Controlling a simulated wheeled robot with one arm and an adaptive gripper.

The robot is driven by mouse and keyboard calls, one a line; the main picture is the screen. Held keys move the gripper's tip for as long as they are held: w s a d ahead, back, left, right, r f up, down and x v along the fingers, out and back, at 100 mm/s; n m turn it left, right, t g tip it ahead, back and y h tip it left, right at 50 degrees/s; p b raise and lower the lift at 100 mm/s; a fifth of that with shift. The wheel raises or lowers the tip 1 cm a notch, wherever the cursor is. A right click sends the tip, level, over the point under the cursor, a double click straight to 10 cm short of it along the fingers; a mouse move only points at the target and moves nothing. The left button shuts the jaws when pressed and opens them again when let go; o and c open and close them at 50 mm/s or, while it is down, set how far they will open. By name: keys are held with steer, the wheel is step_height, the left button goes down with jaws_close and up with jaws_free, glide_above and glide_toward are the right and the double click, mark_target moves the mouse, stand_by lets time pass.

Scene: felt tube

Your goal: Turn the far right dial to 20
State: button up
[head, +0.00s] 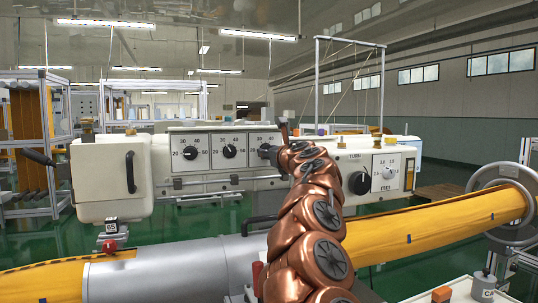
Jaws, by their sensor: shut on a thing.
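A panel of three black dials with scales reading 20, 30, 40, 50 sits on the machine front in the head view. The left dial (190,154) and middle dial (229,152) are in plain view. The far right dial (264,148) of this row is partly covered by my gripper (272,156). My gripper is at the end of my copper arm and is shut on that dial. The dial's pointer is hidden, so its setting cannot be read.
Right of my arm are a black knob (359,183) and a white dial (388,172) with its own scale. A yellow felt tube (440,228) crosses below, with a handwheel (505,200) at the right.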

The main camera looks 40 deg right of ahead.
stand_by(0.4)
steer(key=o, duration=1.1)
steer(key=shift+o, duration=0.2)
steer(key=shift+s, duration=0.15)
steer(key=v, duration=1.1)
steer(key=shift+s, duration=0.3)
steer(key=shift+a, duration=0.1)
